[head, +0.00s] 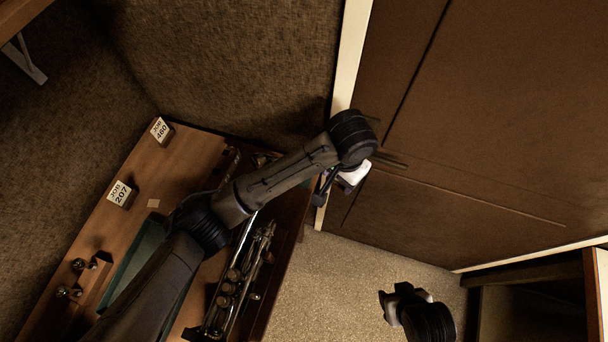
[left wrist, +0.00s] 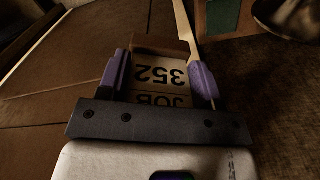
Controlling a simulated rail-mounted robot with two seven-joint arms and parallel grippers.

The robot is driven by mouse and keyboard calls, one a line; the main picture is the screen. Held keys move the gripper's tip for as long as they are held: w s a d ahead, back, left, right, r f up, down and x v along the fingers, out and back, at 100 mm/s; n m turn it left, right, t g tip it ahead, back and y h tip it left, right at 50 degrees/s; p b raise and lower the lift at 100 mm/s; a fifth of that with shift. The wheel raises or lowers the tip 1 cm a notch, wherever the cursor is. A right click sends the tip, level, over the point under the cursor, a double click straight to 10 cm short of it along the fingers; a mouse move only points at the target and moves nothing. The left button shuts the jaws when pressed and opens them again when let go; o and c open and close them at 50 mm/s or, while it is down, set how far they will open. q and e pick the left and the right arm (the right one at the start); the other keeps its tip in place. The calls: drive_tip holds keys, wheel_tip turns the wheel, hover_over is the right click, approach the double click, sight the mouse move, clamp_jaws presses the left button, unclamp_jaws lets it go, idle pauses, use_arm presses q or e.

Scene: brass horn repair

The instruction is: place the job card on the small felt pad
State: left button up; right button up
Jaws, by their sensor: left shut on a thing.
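The job card (left wrist: 160,72), a block with a white face reading "JOB 352", appears upside down in the left wrist view. It sits between the purple fingers of my left gripper (left wrist: 160,84), which is shut on it. In the head view my left gripper (head: 352,176) is beyond the bench's right edge, in front of the brown panel; its fingers and the card are mostly hidden there. A small pale tan square (head: 153,203), seemingly the small felt pad, lies bare on the bench, far left of the gripper. My right arm's end (head: 405,300) is low right, its fingers unclear.
Two other cards, "JOB 460" (head: 161,130) and "JOB 207" (head: 120,193), stand near the pad on the wooden bench (head: 180,160). A brass horn (head: 237,285) lies along the front side. Small metal parts (head: 76,279) and a green mat (head: 140,254) are lower left.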

use_arm(q)
drive_tip(key=n, duration=0.4)
drive_tip(key=shift+a+n, duration=0.2)
drive_tip(key=shift+n, duration=0.1)
drive_tip(key=w+a+f, duration=0.2)
drive_tip(key=a, duration=0.1)
drive_tip(key=w+a+f, duration=0.2)
drive_tip(key=w, duration=0.1)
drive_tip(key=w+a+f+b, duration=0.1)
drive_tip(key=w+a+f, duration=0.1)
drive_tip(key=a+f, duration=0.1)
drive_tip(key=shift+w+a, duration=0.3)
drive_tip(key=shift+w, duration=0.05)
drive_tip(key=shift+f, duration=2)
drive_tip(key=shift+f, duration=0.1)
drive_tip(key=o, duration=0.9)
drive_tip(key=shift+o, duration=0.2)
